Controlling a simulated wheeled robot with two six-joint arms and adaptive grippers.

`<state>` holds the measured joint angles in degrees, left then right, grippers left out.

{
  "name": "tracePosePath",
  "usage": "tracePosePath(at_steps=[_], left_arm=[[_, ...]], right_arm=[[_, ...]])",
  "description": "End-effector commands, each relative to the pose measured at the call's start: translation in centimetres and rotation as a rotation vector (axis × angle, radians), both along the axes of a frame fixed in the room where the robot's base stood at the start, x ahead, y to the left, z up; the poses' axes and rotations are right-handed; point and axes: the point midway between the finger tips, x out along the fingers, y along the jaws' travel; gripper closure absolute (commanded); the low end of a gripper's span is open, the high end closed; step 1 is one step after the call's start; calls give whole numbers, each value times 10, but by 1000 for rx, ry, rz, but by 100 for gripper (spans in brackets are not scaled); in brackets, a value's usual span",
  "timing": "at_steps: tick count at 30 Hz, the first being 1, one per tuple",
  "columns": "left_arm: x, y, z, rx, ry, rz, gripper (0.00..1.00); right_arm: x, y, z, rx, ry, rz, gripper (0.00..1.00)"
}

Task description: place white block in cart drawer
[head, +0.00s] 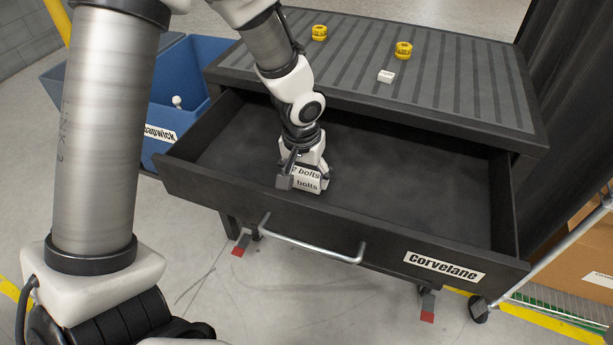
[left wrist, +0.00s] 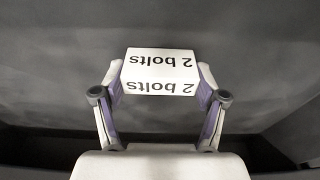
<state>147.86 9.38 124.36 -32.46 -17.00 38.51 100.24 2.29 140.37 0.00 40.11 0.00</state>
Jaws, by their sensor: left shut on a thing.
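The white block (head: 309,178), labelled "2 bolts", is between the fingers of my left gripper (head: 303,181), which is shut on it. The block also shows in the left wrist view (left wrist: 161,71), with a finger pressed on each side. The cart drawer (head: 400,192) is pulled open, and the gripper with the block is inside its outline, near the front wall. The dark drawer floor fills the background of the left wrist view. I cannot tell whether the block touches the floor. My right gripper is not in view.
The ribbed cart top (head: 460,80) holds two yellow rings (head: 403,50) and a small white piece (head: 386,76). A blue bin (head: 190,75) with a white object in it stands at left. A cardboard box (head: 585,245) is at right. The drawer's right part is clear.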

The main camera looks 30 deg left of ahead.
Motion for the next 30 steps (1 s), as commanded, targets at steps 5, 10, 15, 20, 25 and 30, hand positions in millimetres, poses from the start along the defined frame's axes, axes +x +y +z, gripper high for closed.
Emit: tracePosePath(at_steps=[5,10,15,20,25,30], left_arm=[[0,0,1,0,-1,0,56],[0,0,-2,0,-1,0,10],[0,0,-2,0,0,0,3],[0,0,-2,0,0,0,3],[-1,0,13,0,-2,0,3],[-6,-1,55,1,-5,0,3]], right_arm=[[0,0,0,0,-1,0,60],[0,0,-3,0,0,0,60],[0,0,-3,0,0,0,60],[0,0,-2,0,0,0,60],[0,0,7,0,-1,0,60],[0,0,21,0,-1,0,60]])
